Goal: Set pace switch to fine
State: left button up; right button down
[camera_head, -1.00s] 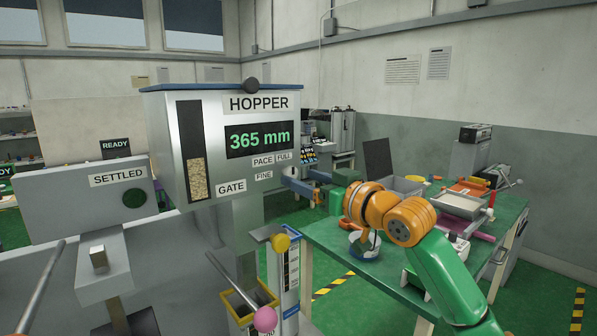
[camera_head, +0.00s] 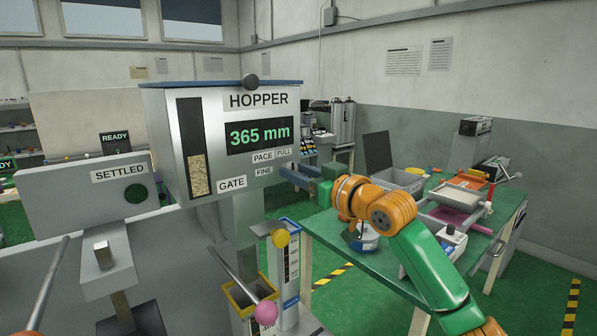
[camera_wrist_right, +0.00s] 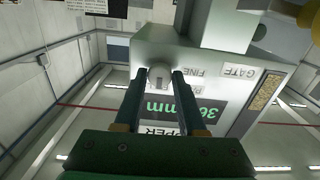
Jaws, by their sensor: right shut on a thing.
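The grey metal hopper (camera_head: 222,178) reads 365 mm and carries the labels PACE (camera_head: 263,157), FULL (camera_head: 284,152) and FINE (camera_head: 264,169). My right gripper (camera_head: 287,174) is at the hopper's right side edge, beside these labels. In the right wrist view its two dark fingers (camera_wrist_right: 160,82) are shut on a small pale grey knob (camera_wrist_right: 159,71), which I take for the pace switch. The head view hides the knob, and I cannot tell which setting it is on. My left gripper is out of view.
A SETTLED panel (camera_head: 85,190) stands left of the hopper. Below the hopper are a pink-balled lever (camera_head: 266,313), a yellow-rimmed bin (camera_head: 247,296) and a scaled column (camera_head: 286,260). A cluttered green table (camera_head: 375,262) stands under my right arm.

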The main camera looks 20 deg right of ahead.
jog(key=n+p, duration=0.5)
jog(key=shift+r, duration=0.25)
jog(key=n+p, duration=0.4)
jog(key=n, duration=0.1)
jog(key=n+p, duration=0.3)
jog(key=n, duration=0.1)
jog(key=shift+f+p, duration=0.1)
jog(key=shift+p, duration=0.3)
jog(key=shift+f+n+p, duration=0.1)
jog(key=shift+n+p, duration=0.75)
jog(key=shift+n, duration=0.85)
jog(key=shift+f, duration=0.1)
jog(key=c, duration=0.5)
grip_release()
